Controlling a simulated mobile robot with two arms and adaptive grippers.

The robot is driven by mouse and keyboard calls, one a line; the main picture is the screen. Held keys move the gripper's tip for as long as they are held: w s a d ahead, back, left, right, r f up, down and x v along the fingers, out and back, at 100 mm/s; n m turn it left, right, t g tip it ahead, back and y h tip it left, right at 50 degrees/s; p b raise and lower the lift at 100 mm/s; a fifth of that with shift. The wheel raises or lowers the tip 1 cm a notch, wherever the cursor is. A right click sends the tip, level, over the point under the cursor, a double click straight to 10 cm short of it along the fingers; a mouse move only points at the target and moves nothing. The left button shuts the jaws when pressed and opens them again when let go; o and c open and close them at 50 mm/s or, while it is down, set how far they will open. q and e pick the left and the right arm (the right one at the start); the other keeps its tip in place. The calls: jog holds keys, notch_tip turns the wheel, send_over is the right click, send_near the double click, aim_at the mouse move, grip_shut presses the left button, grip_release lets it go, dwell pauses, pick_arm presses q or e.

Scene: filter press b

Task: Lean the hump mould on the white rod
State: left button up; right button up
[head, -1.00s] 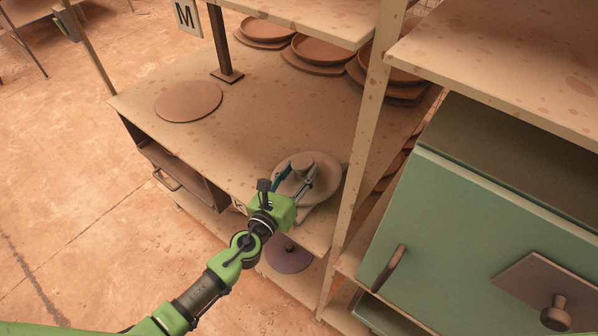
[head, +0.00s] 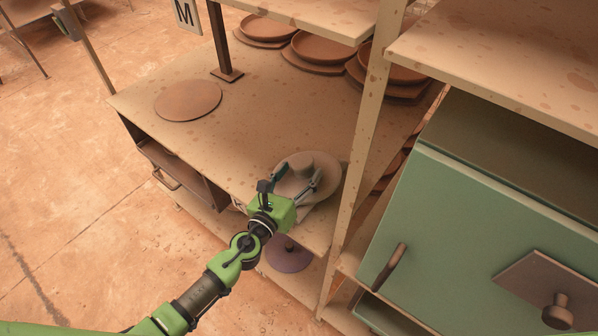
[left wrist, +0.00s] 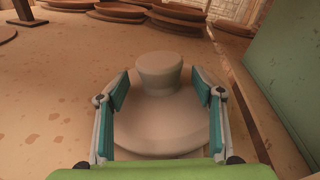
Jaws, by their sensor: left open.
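The hump mould, which I take to be the pale round disc with a knob (head: 300,160), is on the shelf top near its front edge, beside the upright post. It also shows in the left wrist view (left wrist: 160,70), knob upward. My left gripper (head: 298,178) is open, its two fingers spread on either side of the knob with gaps to it, over the disc. In the left wrist view the fingers (left wrist: 160,90) stand apart with nothing between the pads but the mould. I cannot make out a white rod in either view. My right gripper is not in view.
A flat brown disc (head: 188,100) lies at the left of the shelf top (head: 240,125). Brown dishes (head: 322,50) sit at the back. A dark post (head: 222,45) and a pale upright (head: 362,140) bound the space. A green cabinet (head: 490,220) stands right.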

pick_arm(q)
jog(key=v, duration=1.2)
jog(key=shift+w, duration=0.1)
